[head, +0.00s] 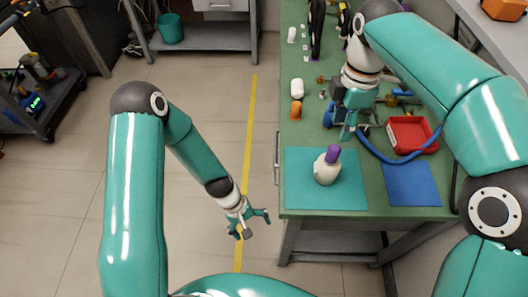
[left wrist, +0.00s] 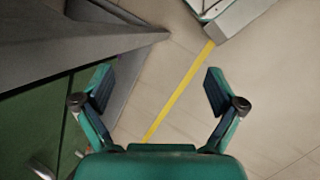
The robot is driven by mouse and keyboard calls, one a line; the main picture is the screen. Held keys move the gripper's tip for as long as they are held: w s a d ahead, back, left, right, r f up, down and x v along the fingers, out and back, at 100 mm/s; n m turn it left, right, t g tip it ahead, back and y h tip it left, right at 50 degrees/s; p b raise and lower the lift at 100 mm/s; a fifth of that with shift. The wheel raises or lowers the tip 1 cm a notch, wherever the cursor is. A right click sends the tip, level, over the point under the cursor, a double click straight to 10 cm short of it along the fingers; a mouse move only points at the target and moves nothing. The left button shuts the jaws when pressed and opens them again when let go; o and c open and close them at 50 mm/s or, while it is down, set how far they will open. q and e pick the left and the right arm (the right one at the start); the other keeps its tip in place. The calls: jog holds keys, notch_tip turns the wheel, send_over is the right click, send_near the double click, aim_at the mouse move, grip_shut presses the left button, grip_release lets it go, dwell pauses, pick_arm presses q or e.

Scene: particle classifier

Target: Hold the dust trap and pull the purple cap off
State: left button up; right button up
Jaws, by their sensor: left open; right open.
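My left gripper (head: 249,227) is open and empty, off the bench's left side over the floor. In the left wrist view its two fingers (left wrist: 160,92) are spread with only floor and bench parts between and around them. My right gripper (head: 349,128) is open above the bench, behind the dust trap and apart from it. Its fingertips are partly hard to make out.
A blue mat (head: 412,186) lies right of the teal mat. A red tray (head: 410,146) and a blue hose (head: 385,158) are behind it. A white bottle (head: 297,88) and an orange item (head: 296,111) stand at the bench's left edge. A handle (head: 277,158) juts from the bench's left side.

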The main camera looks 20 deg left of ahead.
pick_arm(q)
jog(key=w+a+r+n+h, duration=0.1)
jog(key=w+r+n+h, duration=0.3)
jog(key=w, duration=0.3)
jog(key=n+t+h, duration=0.4)
jog(key=n+h, duration=0.3)
jog(key=h, duration=0.2)
send_near(328, 166)
jog(key=a+f, duration=0.2)
jog(key=a, duration=0.5)
jog(key=w+d, duration=0.1)
jog(key=d, duration=0.4)
jog(key=w+d, duration=0.1)
jog(key=d, duration=0.5)
jog(key=w+d, duration=0.1)
jog(key=d, duration=0.5)
jog(key=shift+w+f, duration=0.15)
jog(key=shift+f, duration=0.1)
jog(key=shift+a, duration=0.1)
jog(key=shift+c, duration=0.3)
grip_shut()
